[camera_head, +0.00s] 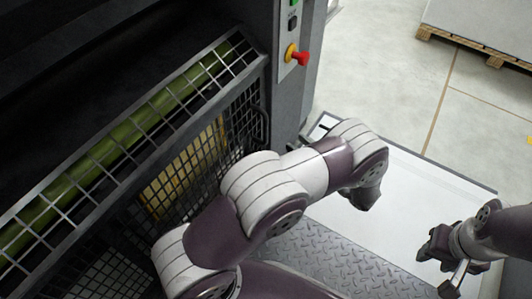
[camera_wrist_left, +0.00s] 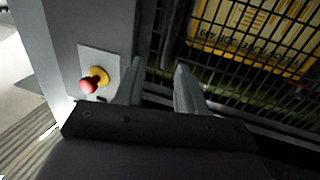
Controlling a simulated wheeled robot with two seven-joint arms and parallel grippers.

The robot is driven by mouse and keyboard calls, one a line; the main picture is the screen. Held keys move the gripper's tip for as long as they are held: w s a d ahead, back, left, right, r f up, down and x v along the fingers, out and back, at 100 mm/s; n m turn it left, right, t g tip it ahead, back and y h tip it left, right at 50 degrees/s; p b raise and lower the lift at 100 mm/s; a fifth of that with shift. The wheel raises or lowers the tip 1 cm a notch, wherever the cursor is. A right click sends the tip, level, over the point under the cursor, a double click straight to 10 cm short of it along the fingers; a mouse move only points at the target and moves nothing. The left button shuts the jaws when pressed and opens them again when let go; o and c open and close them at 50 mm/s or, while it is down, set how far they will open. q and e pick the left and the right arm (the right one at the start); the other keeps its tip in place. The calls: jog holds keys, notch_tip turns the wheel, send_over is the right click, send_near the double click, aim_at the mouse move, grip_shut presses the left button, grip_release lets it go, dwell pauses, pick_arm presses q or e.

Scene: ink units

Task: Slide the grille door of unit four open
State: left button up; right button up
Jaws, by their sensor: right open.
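The grille door (camera_head: 205,150) is a black wire mesh on the unit's front, with a yellow panel showing behind it. A dark upright bar handle (camera_head: 263,125) stands at its right edge. In the left wrist view the mesh (camera_wrist_left: 235,55) fills the upper right. My left gripper (camera_wrist_left: 158,86) is open there, its two grey fingers apart and pointing towards the dark strip beside the mesh; I cannot tell whether the handle lies between them. My right gripper (camera_head: 447,264) is open and empty at the lower right, away from the door.
A grey post right of the door carries a red knob on a yellow base (camera_head: 297,55), also seen in the left wrist view (camera_wrist_left: 93,81). A slanted guard (camera_head: 130,125) covers a green roller above the door. A pale platform (camera_head: 420,195) and tread plate (camera_head: 320,265) lie below.

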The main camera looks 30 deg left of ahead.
aim_at(267, 128)
pick_arm(q)
jog(key=shift+y, duration=0.3)
jog(key=b+x, duration=0.2)
jog(key=x, duration=0.2)
jog(key=s+f+b+x, duration=0.1)
jog(key=b+x, duration=0.1)
jog(key=x, duration=0.1)
jog(key=b+x, duration=0.1)
jog(key=x, duration=0.3)
jog(key=shift+s+a+f+b, duration=0.2)
jog(key=shift+a+b, duration=0.2)
jog(key=shift+a, duration=0.15)
jog(key=shift+w+a+r, duration=0.1)
jog(key=shift+w+a, duration=0.05)
jog(key=shift+a, duration=0.1)
jog(key=shift+r, duration=0.1)
pick_arm(e)
notch_tip(267, 128, down, 7)
pick_arm(q)
grip_shut()
pick_arm(e)
jog(key=shift+r, duration=0.1)
